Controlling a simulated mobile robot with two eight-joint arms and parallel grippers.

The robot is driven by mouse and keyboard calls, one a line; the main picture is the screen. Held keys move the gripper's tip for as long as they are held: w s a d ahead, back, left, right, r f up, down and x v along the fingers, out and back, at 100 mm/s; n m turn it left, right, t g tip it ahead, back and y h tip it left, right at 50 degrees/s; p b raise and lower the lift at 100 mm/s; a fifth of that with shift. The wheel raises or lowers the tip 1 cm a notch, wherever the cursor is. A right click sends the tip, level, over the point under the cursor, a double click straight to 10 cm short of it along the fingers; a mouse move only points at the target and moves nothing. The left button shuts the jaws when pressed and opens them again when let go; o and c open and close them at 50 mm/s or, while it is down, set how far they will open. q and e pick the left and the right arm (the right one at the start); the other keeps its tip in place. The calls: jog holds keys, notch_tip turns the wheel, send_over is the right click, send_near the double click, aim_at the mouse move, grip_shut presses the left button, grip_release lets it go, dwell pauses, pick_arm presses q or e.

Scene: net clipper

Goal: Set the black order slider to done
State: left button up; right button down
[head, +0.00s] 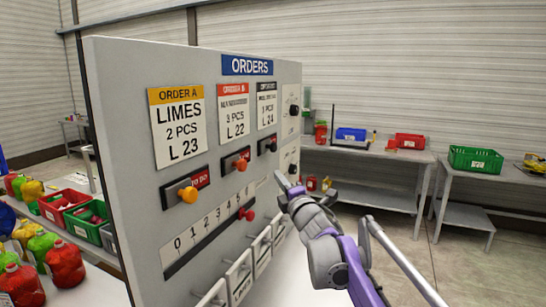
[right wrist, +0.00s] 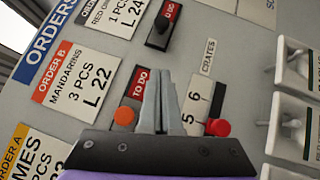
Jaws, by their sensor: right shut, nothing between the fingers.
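The orders board (head: 130,150) stands at the left with three order cards and a slider under each. The black order slider knob (head: 272,147) sits in its dark slot below the black-headed card (head: 267,106). In the right wrist view the black knob (right wrist: 163,25) is at the top, with a red TO DO label (right wrist: 172,10) showing beside it. My right gripper (head: 284,183) is shut and empty, in front of the board, below the black slider in the head view. Its fingertips (right wrist: 160,80) appear apart from the black knob. My left gripper is not in view.
An orange knob (head: 188,194) and a red-order knob (head: 241,165) sit in neighbouring slots, both beside TO DO labels. A red crate-counter knob (head: 248,215) is below, with card holders (head: 240,275) lower down. Tables with bins (head: 475,160) stand at the back right.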

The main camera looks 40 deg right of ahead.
jog(key=p, duration=0.2)
send_near(267, 148)
jog(key=w+a, duration=0.2)
jog(key=w, duration=0.1)
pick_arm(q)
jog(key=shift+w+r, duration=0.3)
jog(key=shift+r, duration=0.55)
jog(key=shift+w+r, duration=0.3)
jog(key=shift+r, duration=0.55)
pick_arm(e)
jog(key=shift+w+d+r, duration=0.15)
jog(key=shift+w+d, duration=0.05)
jog(key=shift+d, duration=0.35)
jog(key=shift+w+d+r, duration=0.15)
jog(key=shift+w+d, duration=0.05)
jog(key=shift+d, duration=0.4)
jog(key=shift+w+d+r, duration=0.15)
jog(key=shift+w+d, duration=0.05)
jog(key=shift+d, duration=0.35)
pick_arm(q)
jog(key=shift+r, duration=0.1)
